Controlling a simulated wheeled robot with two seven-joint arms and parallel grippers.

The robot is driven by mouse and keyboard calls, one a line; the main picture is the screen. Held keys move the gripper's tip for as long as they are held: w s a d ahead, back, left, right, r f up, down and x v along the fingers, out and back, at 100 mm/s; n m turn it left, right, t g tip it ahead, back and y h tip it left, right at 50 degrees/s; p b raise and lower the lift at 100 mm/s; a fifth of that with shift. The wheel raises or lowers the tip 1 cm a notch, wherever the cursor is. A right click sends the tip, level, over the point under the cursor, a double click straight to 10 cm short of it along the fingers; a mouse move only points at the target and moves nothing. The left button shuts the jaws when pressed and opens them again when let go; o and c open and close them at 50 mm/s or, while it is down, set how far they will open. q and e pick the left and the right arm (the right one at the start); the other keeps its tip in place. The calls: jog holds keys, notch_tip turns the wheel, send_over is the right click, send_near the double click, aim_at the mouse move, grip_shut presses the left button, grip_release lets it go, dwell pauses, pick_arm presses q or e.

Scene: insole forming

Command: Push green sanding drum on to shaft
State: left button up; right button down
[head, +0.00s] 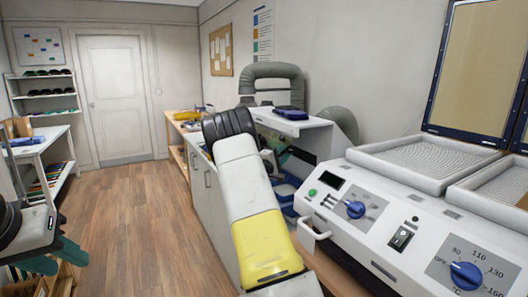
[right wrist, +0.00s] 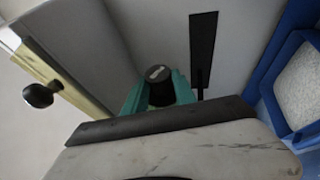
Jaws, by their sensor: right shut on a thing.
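My right gripper (right wrist: 157,92) shows in the right wrist view with teal fingers closed around a dark, round piece (right wrist: 160,84). This piece has a pale slot mark on its end. I cannot make out a green drum surface apart from the teal fingers, and I cannot tell the shaft. In the head view my right arm reaches to the white machine by the wall; its gripper (head: 282,158) is mostly hidden behind the wrist. My left gripper (head: 52,262) is low at the left edge, its teal fingers apart and empty.
A pale wall with a dark vertical slot (right wrist: 203,45) is close to the right gripper. A blue frame with a white grainy pad (right wrist: 301,84) is at right, a black knob (right wrist: 38,95) at left. A white control panel (head: 400,225) fills the head view's right; the floor (head: 135,215) is clear.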

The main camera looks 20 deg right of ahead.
jog(key=shift+w+r, duration=0.1)
jog(key=shift+r, duration=0.15)
dwell(0.3)
jog(key=c, duration=1.3)
grip_release()
jog(key=o, duration=0.4)
jog(key=shift+c, duration=0.2)
jog(key=shift+f, duration=0.15)
jog(key=shift+o, duration=0.5)
jog(key=shift+a, duration=0.1)
jog(key=s+a, duration=0.4)
jog(key=a, duration=0.4)
jog(key=shift+s+a+r, duration=0.2)
jog(key=shift+s+a, duration=0.05)
